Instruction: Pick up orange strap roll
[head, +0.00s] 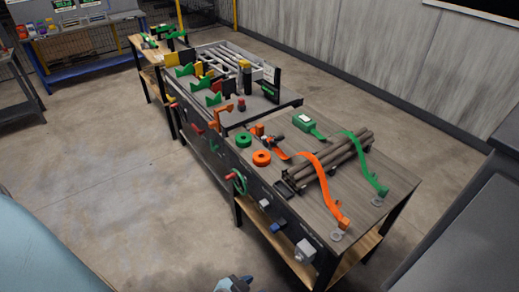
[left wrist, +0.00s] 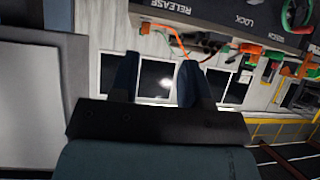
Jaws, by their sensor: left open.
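The orange strap roll (head: 261,158) lies flat on the wooden-topped workbench (head: 350,205), near its left edge. In the left wrist view I cannot make out the roll clearly. My left gripper (left wrist: 157,75) is open, with two dark blue fingers apart and nothing between them. In the head view, what seems to be its tip (head: 234,284) shows at the bottom edge, in front of and well below the roll, apart from the bench. My right gripper is not in view.
A green strap roll (head: 243,140) lies just behind the orange one. An orange strap (head: 322,180) and a green strap (head: 368,160) run over a bundle of pipes (head: 330,160). A green handwheel (head: 239,183) sticks out from the bench front. Open floor lies left.

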